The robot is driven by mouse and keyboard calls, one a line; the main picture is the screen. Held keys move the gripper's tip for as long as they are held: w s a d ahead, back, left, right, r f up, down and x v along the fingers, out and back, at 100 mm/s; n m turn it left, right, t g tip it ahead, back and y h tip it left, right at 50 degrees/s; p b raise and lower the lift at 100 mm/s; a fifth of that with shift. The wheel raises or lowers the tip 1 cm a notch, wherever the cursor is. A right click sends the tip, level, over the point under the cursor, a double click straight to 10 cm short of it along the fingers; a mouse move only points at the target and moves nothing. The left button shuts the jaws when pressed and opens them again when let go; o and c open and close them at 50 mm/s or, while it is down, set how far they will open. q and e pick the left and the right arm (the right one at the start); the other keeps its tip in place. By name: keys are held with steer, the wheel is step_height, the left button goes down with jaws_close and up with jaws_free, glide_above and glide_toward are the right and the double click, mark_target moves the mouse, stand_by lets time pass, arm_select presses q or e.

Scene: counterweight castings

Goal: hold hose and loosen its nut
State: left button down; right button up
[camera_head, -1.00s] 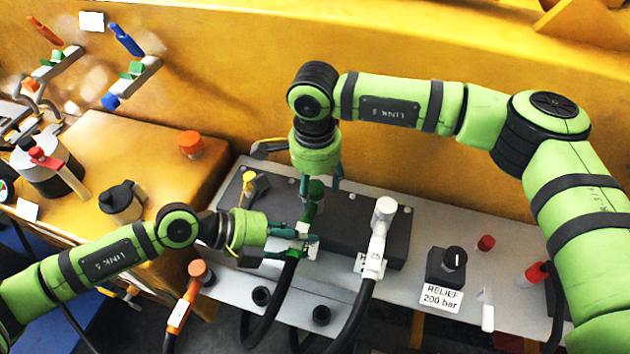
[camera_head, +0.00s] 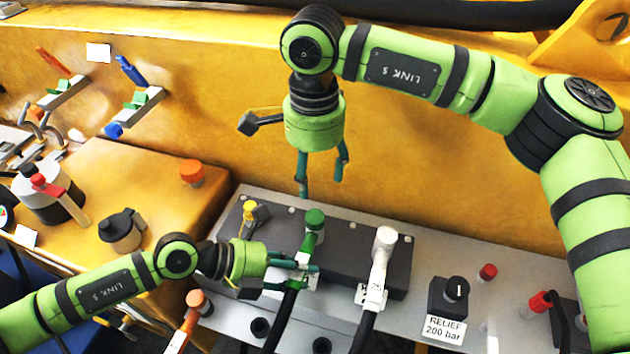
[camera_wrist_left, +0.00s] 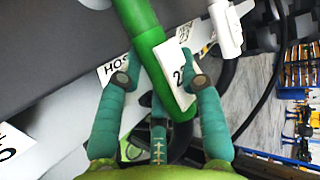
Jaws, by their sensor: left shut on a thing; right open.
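The green hose end (camera_head: 308,243) stands at the dark manifold block (camera_head: 345,248), with its round green nut (camera_head: 314,217) on top and a black hose leading down from it. My left gripper (camera_head: 306,272) is shut on the green hose end below the nut. In the left wrist view the fingers of this gripper (camera_wrist_left: 160,75) flank the green hose end (camera_wrist_left: 138,20), which bears a white tag (camera_wrist_left: 174,73). My right gripper (camera_head: 320,184) is open and empty, fingers pointing down, above and apart from the green nut.
A white hose end (camera_head: 379,268) stands right of the green one, and a yellow-topped fitting (camera_head: 250,212) stands left. A black relief knob (camera_head: 455,290) and red caps (camera_head: 488,271) are farther right on the grey plate (camera_head: 420,255). The yellow wall (camera_head: 430,150) rises behind.

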stand_by(0.3)
arm_select(q)
steer(key=c, duration=0.7)
jaws_free()
steer(key=shift+c, duration=0.2)
